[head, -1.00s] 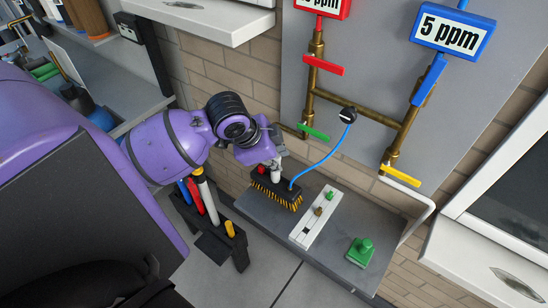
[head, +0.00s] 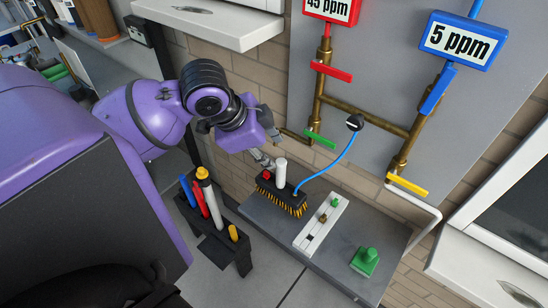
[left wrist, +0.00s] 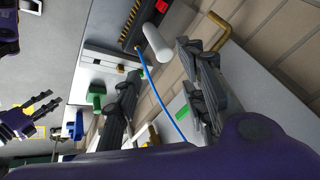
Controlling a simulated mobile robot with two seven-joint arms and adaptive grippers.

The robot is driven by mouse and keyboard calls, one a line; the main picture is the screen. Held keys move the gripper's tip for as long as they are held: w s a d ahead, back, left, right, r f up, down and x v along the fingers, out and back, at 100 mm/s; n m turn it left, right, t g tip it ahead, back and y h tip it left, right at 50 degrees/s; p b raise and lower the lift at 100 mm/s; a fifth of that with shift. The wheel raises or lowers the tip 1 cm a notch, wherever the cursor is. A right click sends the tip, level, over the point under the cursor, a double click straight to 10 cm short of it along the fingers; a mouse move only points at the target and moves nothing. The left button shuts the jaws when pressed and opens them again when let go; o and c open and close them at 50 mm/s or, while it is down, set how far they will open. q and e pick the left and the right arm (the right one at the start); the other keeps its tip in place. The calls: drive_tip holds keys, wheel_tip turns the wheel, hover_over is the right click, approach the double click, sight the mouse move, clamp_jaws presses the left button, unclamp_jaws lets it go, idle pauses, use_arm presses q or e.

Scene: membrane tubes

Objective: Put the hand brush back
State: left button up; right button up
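The hand brush (head: 283,198) has a black block, yellow-and-black bristles, a red part on top and an upright white handle (head: 281,174). It rests on the left end of the grey ledge (head: 340,252). My left gripper (head: 266,164) is just behind and left of the handle, apart from it. There the white handle (left wrist: 157,43) and brush block (left wrist: 133,22) lie beyond the fingertips. My right gripper (left wrist: 45,118) shows small at the left of that view, fingers apart and empty.
A white strip (head: 320,224) with small knobs and a green block (head: 365,258) sit on the ledge. A black rack (head: 232,250) of coloured tools stands left.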

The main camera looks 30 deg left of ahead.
use_arm(q)
drive_tip(key=shift+v, duration=1.3)
idle(0.4)
